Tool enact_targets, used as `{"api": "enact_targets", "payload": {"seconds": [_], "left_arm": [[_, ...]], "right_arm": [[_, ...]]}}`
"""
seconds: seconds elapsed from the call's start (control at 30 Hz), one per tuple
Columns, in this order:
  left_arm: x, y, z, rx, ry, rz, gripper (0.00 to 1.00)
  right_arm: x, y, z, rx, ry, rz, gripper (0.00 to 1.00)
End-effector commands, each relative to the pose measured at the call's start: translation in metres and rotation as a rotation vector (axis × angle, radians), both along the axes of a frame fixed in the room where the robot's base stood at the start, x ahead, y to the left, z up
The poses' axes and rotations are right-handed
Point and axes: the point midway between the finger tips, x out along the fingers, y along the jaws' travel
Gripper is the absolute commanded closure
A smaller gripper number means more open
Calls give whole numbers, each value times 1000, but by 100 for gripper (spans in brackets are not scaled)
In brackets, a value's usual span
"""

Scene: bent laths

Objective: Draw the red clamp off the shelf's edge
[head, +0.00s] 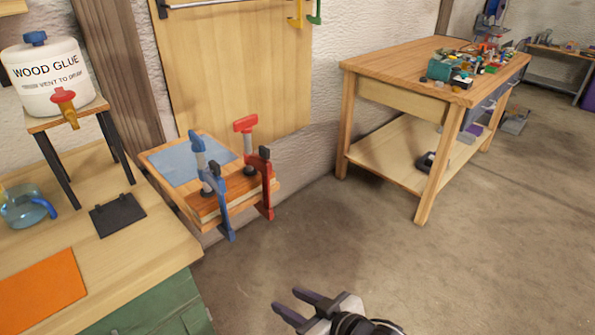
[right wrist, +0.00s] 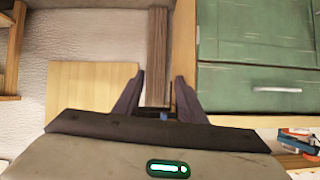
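The red clamp (head: 267,185) sits upright on the front edge of a small wooden shelf (head: 160,158), at its right end. Its red T-handle stands up above a stack of wooden laths (head: 236,188), and its bar hangs below the edge. A blue clamp (head: 219,195) grips the same edge just to its left. My right gripper (head: 285,298) is at the bottom of the head view, apart from the clamps, lower and to their right. Its two fingers are spread with nothing held; they also show spread in the right wrist view (right wrist: 158,90). My left gripper is out of view.
A blue sheet (head: 192,163) lies on the shelf. At left, a workbench (head: 150,235) bears a glue jug (head: 48,85) on a stand, a glass jug (head: 28,208) and a dark plate (head: 118,214). A wooden table (head: 395,60) stands at right. The floor between is clear.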

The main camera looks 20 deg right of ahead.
Motion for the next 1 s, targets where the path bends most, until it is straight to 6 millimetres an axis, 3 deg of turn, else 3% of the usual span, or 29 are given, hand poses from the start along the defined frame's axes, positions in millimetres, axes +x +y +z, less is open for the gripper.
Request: {"api": "enact_targets", "payload": {"seconds": [0.03, 0.2, 0.3, 0.4, 0.6, 1.0], "left_arm": [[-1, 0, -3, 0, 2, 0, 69], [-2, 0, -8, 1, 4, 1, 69], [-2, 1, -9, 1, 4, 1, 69], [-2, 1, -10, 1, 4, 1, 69], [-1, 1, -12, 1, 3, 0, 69], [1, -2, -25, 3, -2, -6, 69]], "right_arm": [[35, -4, 34, -4, -71, 23, 62], [104, -19, 132, 9, -209, 50, 62], [128, -30, 177, 8, -262, 49, 62], [141, -40, 209, 8, -295, 41, 62], [152, -47, 233, 13, -318, 30, 62], [198, -30, 222, 14, -322, 31, 62]]}}
